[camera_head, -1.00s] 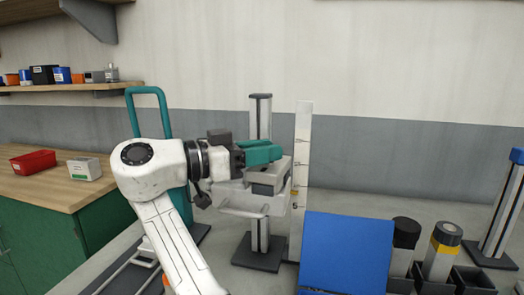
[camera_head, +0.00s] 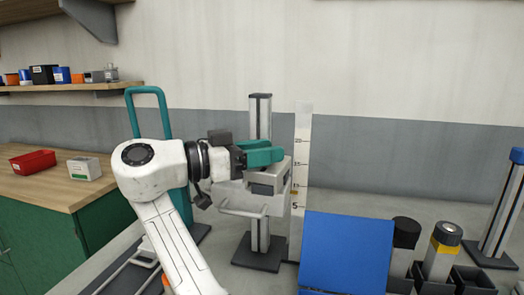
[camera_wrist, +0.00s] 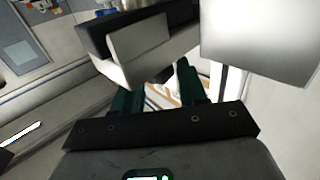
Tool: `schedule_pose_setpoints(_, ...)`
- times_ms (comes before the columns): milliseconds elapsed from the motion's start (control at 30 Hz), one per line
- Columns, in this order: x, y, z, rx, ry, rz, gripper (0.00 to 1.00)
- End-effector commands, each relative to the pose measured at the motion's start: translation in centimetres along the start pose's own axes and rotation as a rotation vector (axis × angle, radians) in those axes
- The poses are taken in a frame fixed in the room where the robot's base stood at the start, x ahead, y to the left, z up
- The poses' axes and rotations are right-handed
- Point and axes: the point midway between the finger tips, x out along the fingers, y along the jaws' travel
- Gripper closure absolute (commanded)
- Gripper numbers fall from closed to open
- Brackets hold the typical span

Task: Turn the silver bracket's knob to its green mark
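The silver bracket (camera_head: 278,179), a grey box with a dark window and a wire handle, sits on an upright post (camera_head: 260,115). My gripper (camera_head: 264,154), with teal fingers, is at the bracket's top left, very close to it. In the wrist view my gripper (camera_wrist: 158,98) has its dark green fingers apart, with pale background showing between them. A light grey block (camera_wrist: 140,48), which seems to be part of the bracket, covers the fingertips. I cannot make out the knob or its green mark in either view.
A white scale strip (camera_head: 304,130) stands right of the post. A blue panel (camera_head: 346,250) is at front right, beside dark bins with capped cylinders (camera_head: 442,250). Another post (camera_head: 503,215) stands at far right. A teal hooped frame (camera_head: 147,92) rises behind my arm.

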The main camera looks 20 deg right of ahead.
Motion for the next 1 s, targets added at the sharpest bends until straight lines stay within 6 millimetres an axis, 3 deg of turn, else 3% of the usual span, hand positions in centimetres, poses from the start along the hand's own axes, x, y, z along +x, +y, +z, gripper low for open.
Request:
schedule_pose_setpoints(133, 0.0, 0.0, -0.1, 0.001, 0.001, 0.0, 0.44)
schedule_pose_setpoints(467, -0.6, 0.0, -0.1, 0.002, 0.002, -0.002, 0.43)
schedule_pose_setpoints(1000, -9.4, 0.0, -0.1, 0.001, 0.0, -0.002, 0.43)
